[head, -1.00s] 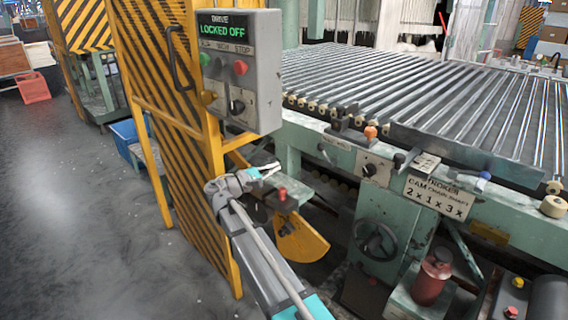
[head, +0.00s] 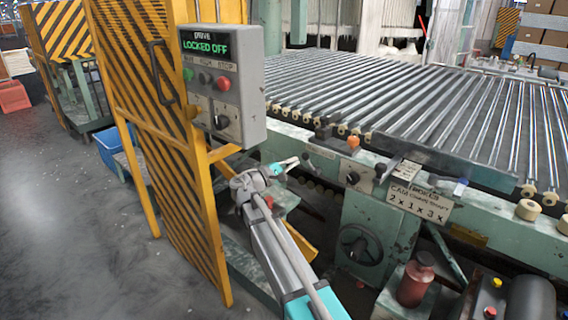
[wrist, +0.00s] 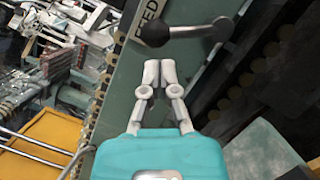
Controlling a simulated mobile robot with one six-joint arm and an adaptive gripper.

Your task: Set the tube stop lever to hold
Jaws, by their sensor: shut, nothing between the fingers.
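My gripper (head: 293,162) is shut and empty at the near left end of the green machine rail. In the head view, an orange-knobbed lever (head: 353,143) stands on the rail by the tubes, right of my gripper. No label in view names the tube stop, so I cannot tell which lever it is.
A control box (head: 224,85) reading "LOCKED OFF" hangs on the yellow striped guard (head: 160,130), left of my gripper. Glass tubes (head: 420,100) lie behind the rail. A handwheel (head: 359,245) sits below.

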